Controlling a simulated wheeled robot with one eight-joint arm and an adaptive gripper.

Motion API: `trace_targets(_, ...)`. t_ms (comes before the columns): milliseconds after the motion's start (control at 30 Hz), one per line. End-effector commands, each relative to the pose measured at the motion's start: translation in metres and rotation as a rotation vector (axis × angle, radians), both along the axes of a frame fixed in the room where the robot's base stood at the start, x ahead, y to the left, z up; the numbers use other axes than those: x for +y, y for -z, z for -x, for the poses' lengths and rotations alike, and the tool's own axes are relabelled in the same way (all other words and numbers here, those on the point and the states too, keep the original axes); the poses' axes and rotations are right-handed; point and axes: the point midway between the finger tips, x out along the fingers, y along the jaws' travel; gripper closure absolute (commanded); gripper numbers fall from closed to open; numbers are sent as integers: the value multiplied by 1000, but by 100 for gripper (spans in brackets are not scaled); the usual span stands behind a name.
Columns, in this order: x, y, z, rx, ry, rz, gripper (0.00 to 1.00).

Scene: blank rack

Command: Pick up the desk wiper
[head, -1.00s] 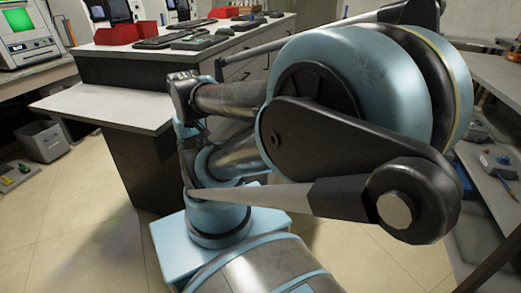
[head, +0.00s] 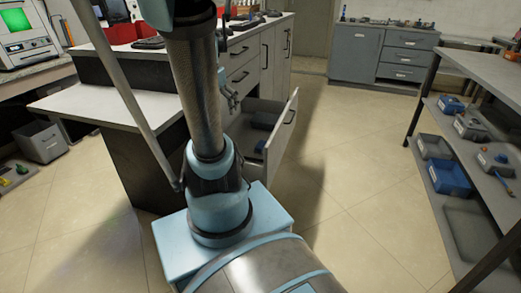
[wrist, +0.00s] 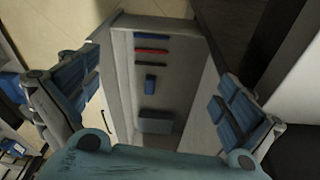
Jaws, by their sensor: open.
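My gripper (head: 230,97) is open and empty, above an open drawer (head: 279,148) of the workbench in the head view. In the wrist view its two blue-padded fingers (wrist: 157,75) stand wide apart on either side of the drawer. Inside the drawer lie a small blue block (wrist: 150,84), a larger grey-blue block (wrist: 155,122), a red stick (wrist: 152,51) and a thin dark stick (wrist: 152,35). I cannot tell for sure which of these is the desk wiper. No object touches the fingers.
The drawer's walls surround the items. The light worktop (head: 105,106) is at the left and the bench top carries red bins (head: 124,33). A shelf with blue bins (head: 449,178) stands at the right. The tiled floor between is clear.

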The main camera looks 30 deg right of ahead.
Motion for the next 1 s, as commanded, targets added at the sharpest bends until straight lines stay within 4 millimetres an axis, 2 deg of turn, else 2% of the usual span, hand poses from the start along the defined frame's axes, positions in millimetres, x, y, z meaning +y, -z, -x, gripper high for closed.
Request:
trace_targets(233, -46, 0, -39, -9, 254, -13, 0)
trace_targets(467, -88, 12, -76, -23, 473, -37, 0)
trace_targets(667, -126, 32, -109, -35, 665, -64, 0)
trace_targets(1000, -193, 84, -153, -51, 969, -110, 0)
